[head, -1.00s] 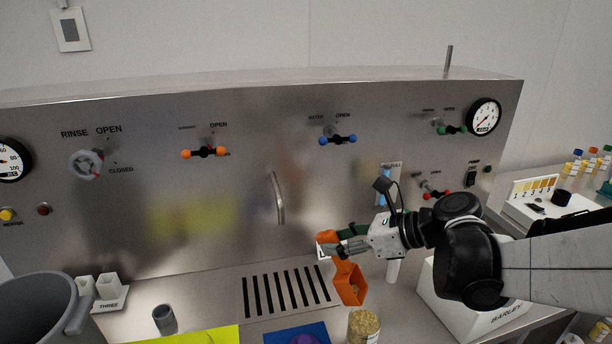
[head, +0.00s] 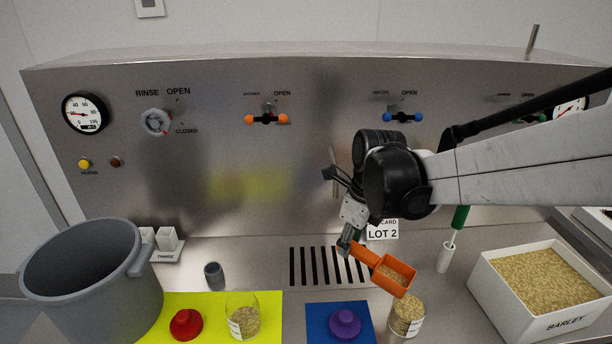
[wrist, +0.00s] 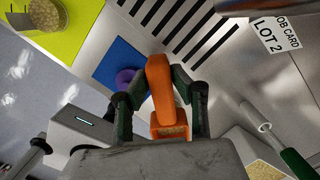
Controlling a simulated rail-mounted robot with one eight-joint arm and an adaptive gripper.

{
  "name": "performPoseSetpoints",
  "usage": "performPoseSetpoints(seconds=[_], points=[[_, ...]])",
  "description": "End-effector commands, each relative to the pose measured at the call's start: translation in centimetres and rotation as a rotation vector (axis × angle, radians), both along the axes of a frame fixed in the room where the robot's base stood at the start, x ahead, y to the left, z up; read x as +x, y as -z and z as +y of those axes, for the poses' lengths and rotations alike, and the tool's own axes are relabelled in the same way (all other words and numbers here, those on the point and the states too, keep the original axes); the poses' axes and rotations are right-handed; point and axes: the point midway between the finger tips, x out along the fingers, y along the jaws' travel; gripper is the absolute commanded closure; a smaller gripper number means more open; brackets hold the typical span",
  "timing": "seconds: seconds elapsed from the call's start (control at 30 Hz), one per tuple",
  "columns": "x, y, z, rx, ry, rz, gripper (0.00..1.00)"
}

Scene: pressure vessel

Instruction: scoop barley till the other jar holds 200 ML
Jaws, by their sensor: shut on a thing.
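My gripper (head: 347,243) is shut on the handle of an orange scoop (head: 365,256). The wrist view shows its fingers (wrist: 162,88) on both sides of the scoop (wrist: 158,80). The scoop's bowl holds some barley and is just above and behind the right jar (head: 407,318), without visible spilling. That clear jar contains barley. The other clear jar (head: 243,318) stands on the yellow mat (head: 268,305) with barley in it; its marks are too small to read. The white barley bin (head: 560,325) at right is well filled.
A blue mat (head: 318,312) with a purple lid (head: 345,323) lies between the jars. A red lid (head: 186,324), grey pot (head: 95,275) and small grey cup (head: 214,275) are at left. A green-handled brush (head: 453,232) stands beside the bin; a slotted drain (head: 310,266) lies behind.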

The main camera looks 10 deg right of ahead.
Motion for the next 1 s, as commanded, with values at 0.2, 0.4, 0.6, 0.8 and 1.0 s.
performPoseSetpoints(seconds=[0.2, 0.4, 0.6, 0.8, 1.0], points=[[0.6, 2.6, 0.5, -0.105, 0.000, 0.122, 1.00], [0.5, 2.3, 0.4, -0.103, 0.001, 0.121, 1.00], [0.5, 1.4, 0.4, -0.102, 0.001, 0.119, 1.00], [0.5, -0.3, 0.4, -0.102, 0.000, 0.119, 1.00], [0.5, -0.8, 0.4, -0.101, 0.000, 0.119, 1.00]])
